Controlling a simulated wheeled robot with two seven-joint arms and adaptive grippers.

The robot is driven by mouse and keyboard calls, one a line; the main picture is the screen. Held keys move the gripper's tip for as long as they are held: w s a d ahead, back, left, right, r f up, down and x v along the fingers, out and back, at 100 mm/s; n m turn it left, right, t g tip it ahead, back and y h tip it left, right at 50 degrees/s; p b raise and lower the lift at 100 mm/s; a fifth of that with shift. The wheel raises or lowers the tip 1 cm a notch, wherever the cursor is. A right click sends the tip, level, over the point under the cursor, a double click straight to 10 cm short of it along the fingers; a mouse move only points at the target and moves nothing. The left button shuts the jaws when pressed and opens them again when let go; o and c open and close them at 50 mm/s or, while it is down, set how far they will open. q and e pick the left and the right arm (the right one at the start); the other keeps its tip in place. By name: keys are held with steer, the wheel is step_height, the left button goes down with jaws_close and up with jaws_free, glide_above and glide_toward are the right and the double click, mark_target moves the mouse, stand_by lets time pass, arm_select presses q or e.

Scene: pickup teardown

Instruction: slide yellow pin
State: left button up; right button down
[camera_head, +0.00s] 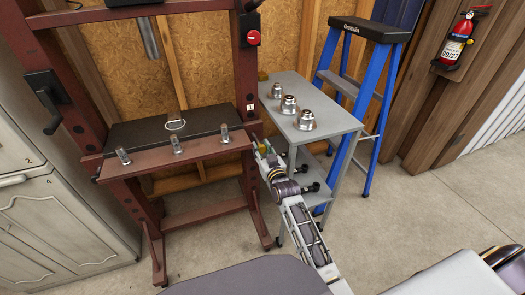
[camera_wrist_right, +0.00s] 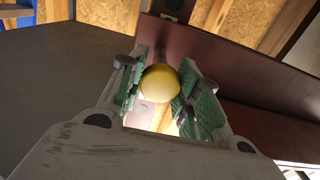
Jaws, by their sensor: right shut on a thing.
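The yellow pin (camera_wrist_right: 160,84) shows as a rounded yellow end in the right wrist view. My right gripper (camera_wrist_right: 158,98) is shut on it, with a green-padded finger on each side. In the head view my right gripper (camera_head: 262,150) is at the right upright of the dark red press frame (camera_head: 247,70). The pin cannot be made out clearly there, and how far it sits in the frame is hidden. My left gripper is not in view.
A dark plate (camera_head: 150,130) with a ring lies on the press bed, behind several metal studs. A grey cart (camera_head: 335,118) with metal fittings stands close right of the gripper. A blue ladder (camera_head: 385,105) is behind it. Floor is clear at right.

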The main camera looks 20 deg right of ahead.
mark_target(255, 137)
steer(key=w, duration=0.2)
steer(key=shift+w, duration=0.3)
steer(key=shift+w+p, duration=0.3)
steer(key=shift+w, duration=1)
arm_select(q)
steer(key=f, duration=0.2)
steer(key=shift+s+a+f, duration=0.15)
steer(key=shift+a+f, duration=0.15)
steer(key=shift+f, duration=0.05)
arm_select(e)
steer(key=shift+r, duration=0.1)
steer(key=c, duration=1.4)
jaws_free()
steer(key=shift+r, duration=0.1)
steer(key=o, duration=0.4)
steer(key=shift+w+a+f, duration=0.1)
steer(key=shift+w+f, duration=0.1)
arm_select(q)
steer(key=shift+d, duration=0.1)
arm_select(e)
steer(key=shift+s, duration=0.1)
steer(key=shift+s, duration=0.15)
